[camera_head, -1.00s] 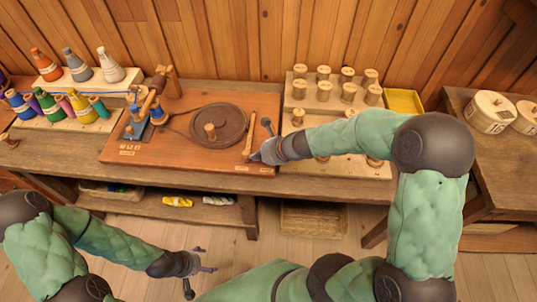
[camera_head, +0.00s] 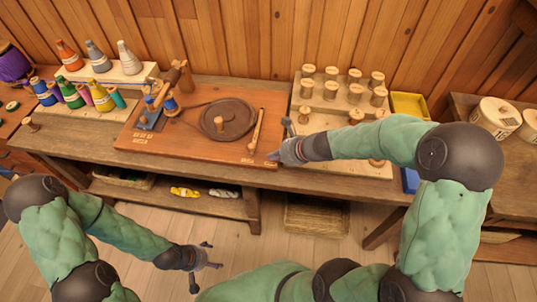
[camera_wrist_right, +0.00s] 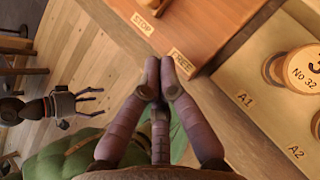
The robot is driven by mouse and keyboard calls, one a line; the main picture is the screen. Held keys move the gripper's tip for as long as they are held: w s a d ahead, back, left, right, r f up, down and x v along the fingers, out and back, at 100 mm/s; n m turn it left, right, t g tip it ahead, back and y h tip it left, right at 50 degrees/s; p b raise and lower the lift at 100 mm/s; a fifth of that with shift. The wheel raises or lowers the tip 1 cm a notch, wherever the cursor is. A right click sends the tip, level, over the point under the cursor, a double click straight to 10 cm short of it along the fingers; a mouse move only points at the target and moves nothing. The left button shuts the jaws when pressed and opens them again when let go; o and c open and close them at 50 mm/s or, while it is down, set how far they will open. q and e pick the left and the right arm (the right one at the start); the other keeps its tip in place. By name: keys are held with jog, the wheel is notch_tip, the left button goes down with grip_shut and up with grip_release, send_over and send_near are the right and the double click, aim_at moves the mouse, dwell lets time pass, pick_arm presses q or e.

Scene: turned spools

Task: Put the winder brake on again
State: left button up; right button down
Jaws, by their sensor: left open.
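The winder brake is a wooden lever (camera_head: 256,130) on the right part of the reddish winder board (camera_head: 185,150). Its front end lies near the STOP label (camera_wrist_right: 143,23), left of the FREE label (camera_wrist_right: 183,63). The lever's tip (camera_wrist_right: 154,4) just shows at the top of the right wrist view. My right gripper (camera_head: 272,156) is at the board's front right corner, right of the lever and apart from it. In the right wrist view its fingers (camera_wrist_right: 161,70) are together by the FREE label, with nothing seen between them. My left gripper (camera_head: 214,256) is open and empty, low in front of the bench.
A dark wheel (camera_head: 228,118) lies on the board left of the lever. A rack (camera_head: 340,118) of wooden spools stands to the right, partly behind my right arm. Coloured cones and spools (camera_head: 75,95) stand at left. A yellow tray (camera_head: 409,104) is at the back right.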

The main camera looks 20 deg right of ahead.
jog(key=p+v, duration=0.3)
jog(key=v, duration=0.4)
jog(key=shift+a, duration=0.15)
dwell(0.3)
jog(key=s+a+f+n+g, duration=0.2)
jog(key=s+a+f+n, duration=0.2)
jog(key=f+n, duration=0.4)
jog(key=s+a+f+n+g, duration=0.2)
jog(key=s+a+f+n, duration=0.2)
jog(key=f+n, duration=0.5)
jog(key=s+a+f+n+g+h, duration=0.1)
jog(key=s+a+f+n, duration=0.3)
jog(key=f+n, duration=0.5)
jog(key=shift+s+a+g, duration=0.15)
jog(key=shift+a+g, duration=0.55)
jog(key=shift+a, duration=0.65)
